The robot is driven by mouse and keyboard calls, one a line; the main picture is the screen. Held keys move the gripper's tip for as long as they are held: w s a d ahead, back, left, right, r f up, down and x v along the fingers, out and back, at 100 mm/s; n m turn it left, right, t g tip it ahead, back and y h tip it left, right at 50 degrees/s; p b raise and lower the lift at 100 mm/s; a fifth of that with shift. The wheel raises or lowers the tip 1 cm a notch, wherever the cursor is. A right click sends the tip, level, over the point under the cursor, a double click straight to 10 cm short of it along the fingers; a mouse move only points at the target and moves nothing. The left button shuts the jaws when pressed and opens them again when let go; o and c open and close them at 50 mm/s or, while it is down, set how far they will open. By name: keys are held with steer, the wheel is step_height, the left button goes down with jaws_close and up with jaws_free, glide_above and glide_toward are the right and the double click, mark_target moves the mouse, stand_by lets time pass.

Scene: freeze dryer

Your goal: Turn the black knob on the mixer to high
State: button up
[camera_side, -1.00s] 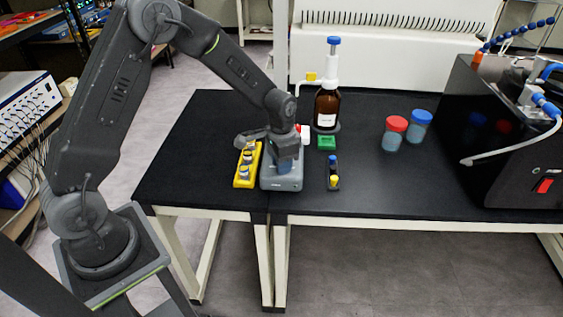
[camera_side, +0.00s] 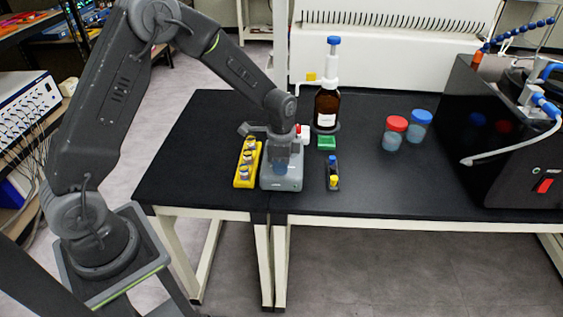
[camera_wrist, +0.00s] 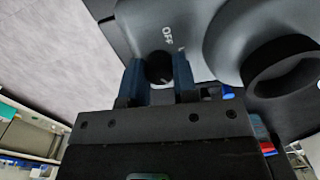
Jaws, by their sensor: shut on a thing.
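The grey mixer (camera_side: 283,184) stands on the black table, and my gripper (camera_side: 281,165) reaches down onto it. In the wrist view the mixer's grey body (camera_wrist: 185,22) fills the top, with the word OFF beside the black knob (camera_wrist: 158,68). My gripper (camera_wrist: 158,80) has its two blue fingers on either side of the knob, shut on it. The mixer's round black cup (camera_wrist: 285,65) is to the right of the knob. In the side view the knob is hidden by my gripper. The knob's pointer cannot be read.
A yellow rack (camera_side: 247,164) with vials stands close left of the mixer. A brown bottle (camera_side: 327,105), a green block (camera_side: 327,143) and a small vial holder (camera_side: 333,174) are to the right. Red-capped (camera_side: 395,132) and blue-capped (camera_side: 419,126) jars stand farther right. The table's left part is clear.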

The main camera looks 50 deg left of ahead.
stand_by(0.3)
steer(key=o, duration=0.9)
steer(key=shift+o, duration=0.2)
step_height(320, 180, up, 14)
steer(key=shift+f, duration=0.1)
